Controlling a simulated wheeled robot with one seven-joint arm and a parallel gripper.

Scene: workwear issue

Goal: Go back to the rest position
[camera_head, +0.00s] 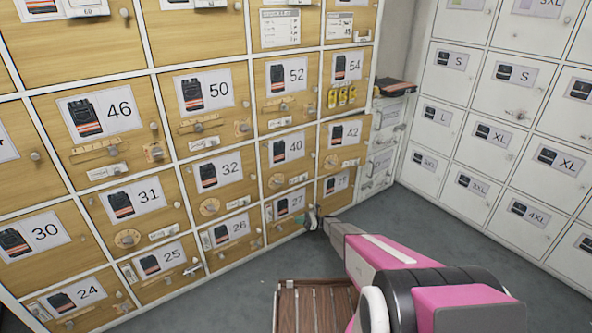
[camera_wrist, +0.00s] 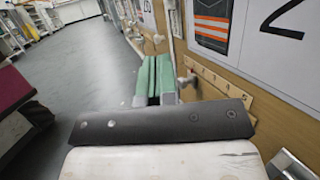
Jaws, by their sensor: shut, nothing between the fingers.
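My gripper (camera_head: 313,221) is small in the head view, at the end of my pink and grey arm. It is low in front of the wooden locker wall, near door 27 (camera_head: 290,205). In the wrist view, the two green fingers of my gripper (camera_wrist: 153,75) lie side by side, shut with nothing held. A wooden door with a knob (camera_wrist: 188,78) and a large printed label (camera_wrist: 285,35) is close on the right of the fingers. I cannot tell from the head view whether the fingers touch a door.
White lockers (camera_head: 500,115) stand on the right, with a grey cabinet (camera_head: 384,140) in the corner. A brown slatted surface (camera_head: 315,305) is at the bottom. Grey floor (camera_head: 400,215) is clear near the corner; the wrist view shows open floor (camera_wrist: 85,65) along the lockers.

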